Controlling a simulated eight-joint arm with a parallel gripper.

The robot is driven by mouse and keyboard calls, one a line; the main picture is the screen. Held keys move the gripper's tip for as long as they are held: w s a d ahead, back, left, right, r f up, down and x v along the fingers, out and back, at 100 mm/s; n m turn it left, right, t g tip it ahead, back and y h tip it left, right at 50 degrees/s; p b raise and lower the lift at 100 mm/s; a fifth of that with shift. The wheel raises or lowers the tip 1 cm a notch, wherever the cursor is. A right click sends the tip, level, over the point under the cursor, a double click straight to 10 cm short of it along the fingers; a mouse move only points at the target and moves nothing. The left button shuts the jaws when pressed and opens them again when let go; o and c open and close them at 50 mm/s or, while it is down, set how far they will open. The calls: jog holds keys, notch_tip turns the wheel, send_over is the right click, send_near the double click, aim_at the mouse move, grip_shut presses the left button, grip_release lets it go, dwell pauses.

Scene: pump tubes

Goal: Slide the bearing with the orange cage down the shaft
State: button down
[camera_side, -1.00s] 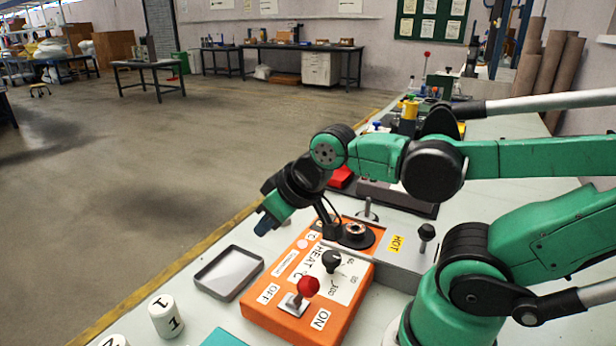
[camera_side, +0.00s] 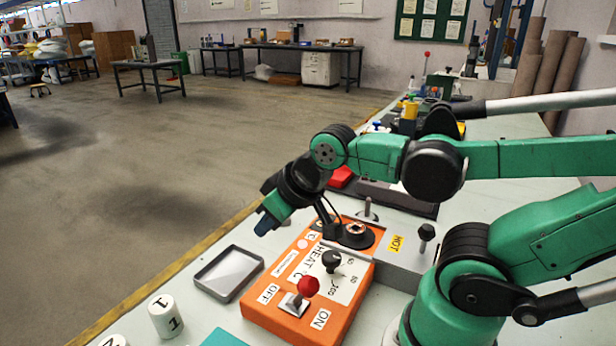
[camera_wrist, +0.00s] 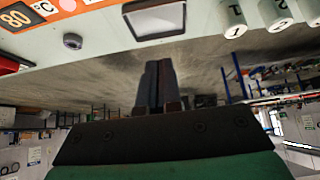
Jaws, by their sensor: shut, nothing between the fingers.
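My gripper (camera_side: 265,222) hangs in the air past the left edge of the orange heater, left of its black round plate. Its fingers also show in the wrist view (camera_wrist: 160,85), shut together with nothing between them. A small ring with a coppery-orange inside (camera_side: 355,229), which looks like the bearing, lies on the black round plate (camera_side: 352,242) behind the heater's panel. It is apart from my gripper. A short upright metal pin (camera_side: 368,207) on a round foot stands just behind it; I cannot tell whether it is the shaft.
The orange heater box (camera_side: 280,312) has a red-topped switch (camera_side: 308,287) and a black knob (camera_side: 331,261). A shallow grey tray (camera_side: 206,290) lies left of it. A numbered white cylinder (camera_side: 165,317) stands at the front left. A grey block (camera_side: 405,270) bears a HOT label.

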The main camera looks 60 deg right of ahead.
jog(key=shift+c, duration=1.2)
grip_release()
